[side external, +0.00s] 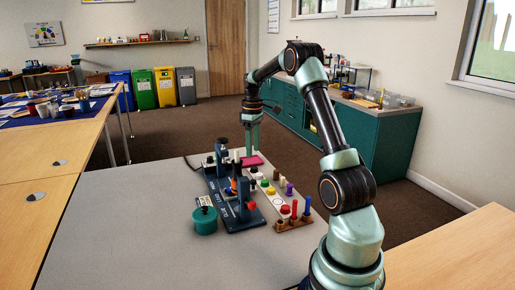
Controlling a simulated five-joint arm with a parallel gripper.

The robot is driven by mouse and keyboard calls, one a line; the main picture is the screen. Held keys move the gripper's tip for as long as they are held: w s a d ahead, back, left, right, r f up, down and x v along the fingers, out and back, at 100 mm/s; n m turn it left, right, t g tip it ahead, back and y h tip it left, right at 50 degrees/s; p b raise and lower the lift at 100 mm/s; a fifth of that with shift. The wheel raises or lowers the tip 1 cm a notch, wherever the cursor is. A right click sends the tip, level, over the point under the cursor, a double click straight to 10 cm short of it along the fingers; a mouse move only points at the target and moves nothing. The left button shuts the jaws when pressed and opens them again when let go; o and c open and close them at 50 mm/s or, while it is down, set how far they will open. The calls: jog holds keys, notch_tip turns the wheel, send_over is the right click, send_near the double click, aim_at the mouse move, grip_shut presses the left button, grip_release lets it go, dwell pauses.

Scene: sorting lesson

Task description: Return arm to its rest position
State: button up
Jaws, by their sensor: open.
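My gripper (250,148) points down over the far part of the grey worktable (130,225). It is open. Its tips are just above or beside a flat magenta piece (253,161); I cannot tell whether they touch it. No held thing shows between the fingers. My arm reaches from the right front, bends high and comes down over the work.
Under and in front of my gripper are a dark blue stand (240,216), a pale board (275,200) with coloured pieces and a wooden holder (293,223) with red and blue pegs. A teal pot (205,220) stands left. The front left tabletop is clear.

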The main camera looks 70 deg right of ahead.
jog(key=shift+r, duration=0.1)
jog(key=w+a+r+t, duration=0.1)
jog(key=a+r, duration=0.2)
jog(key=a, duration=0.4)
jog(key=a+r+t+h, duration=0.1)
jog(key=a+r, duration=0.3)
jog(key=a, duration=0.2)
jog(key=w+a+r+t, duration=0.1)
jog(key=a+r, duration=0.2)
jog(key=a, duration=0.4)
jog(key=s+a+t, duration=0.1)
jog(key=s+a, duration=0.3)
jog(key=a, duration=0.3)
jog(key=s+a+t+y, duration=0.1)
jog(key=s+a, duration=0.3)
jog(key=a, duration=0.4)
jog(key=shift+s+a+f+t, duration=0.25)
jog(key=shift+s+f+t, duration=0.05)
jog(key=shift+s+f, duration=0.15)
